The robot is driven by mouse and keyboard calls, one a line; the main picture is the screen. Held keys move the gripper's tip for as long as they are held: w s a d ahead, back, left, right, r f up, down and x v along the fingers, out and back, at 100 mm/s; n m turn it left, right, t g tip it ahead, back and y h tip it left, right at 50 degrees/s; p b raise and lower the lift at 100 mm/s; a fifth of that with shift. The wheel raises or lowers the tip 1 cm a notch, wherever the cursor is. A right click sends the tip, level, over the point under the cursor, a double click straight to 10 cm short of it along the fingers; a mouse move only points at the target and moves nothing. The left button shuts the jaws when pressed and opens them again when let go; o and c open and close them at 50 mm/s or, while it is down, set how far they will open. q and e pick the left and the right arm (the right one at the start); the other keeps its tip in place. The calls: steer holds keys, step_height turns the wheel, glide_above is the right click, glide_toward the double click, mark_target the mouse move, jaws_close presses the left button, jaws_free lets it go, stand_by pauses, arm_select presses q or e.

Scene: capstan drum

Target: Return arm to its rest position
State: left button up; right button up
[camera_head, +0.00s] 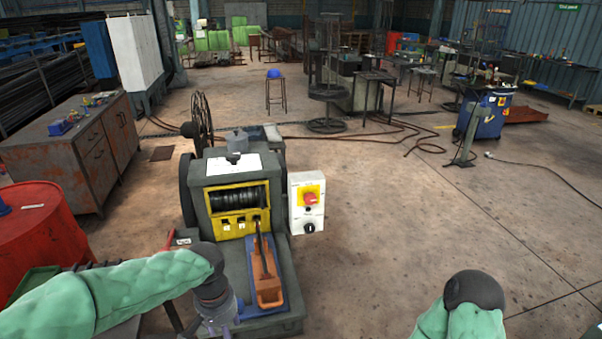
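The capstan machine (208,208) stands in the middle of the camera_head view, grey with a yellow front frame around a dark ribbed drum (238,198). An orange-brown piece (266,284) lies on a blue plate at its front, with a dark bar running up from it towards the yellow frame. My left arm reaches in from the left in a green sleeve. Its gripper (222,322) points down beside the plate's left edge; its fingertips are too unclear to tell open from shut. My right arm shows only a green sleeve and dark joint at the lower right; its gripper is out of view.
A white control box (308,203) with a red knob stands right of the machine. A red drum (42,238) and rusty cabinet (88,158) are at the left. The floor on the right is mostly clear.

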arm_select(q)
steer(key=s+d+f+h, duration=0.1)
steer(key=d+f+h, duration=0.15)
steer(key=f, duration=0.65)
steer(key=s+d+f+h, duration=0.1)
steer(key=d+f, duration=0.2)
steer(key=f, duration=0.7)
steer(key=s+d+f+n, duration=0.2)
steer(key=s+f, duration=0.8)
steer(key=f, duration=0.4)
steer(key=shift+s+n, duration=0.2)
steer(key=shift+n, duration=0.2)
steer(key=shift+d, duration=0.1)
stand_by(0.7)
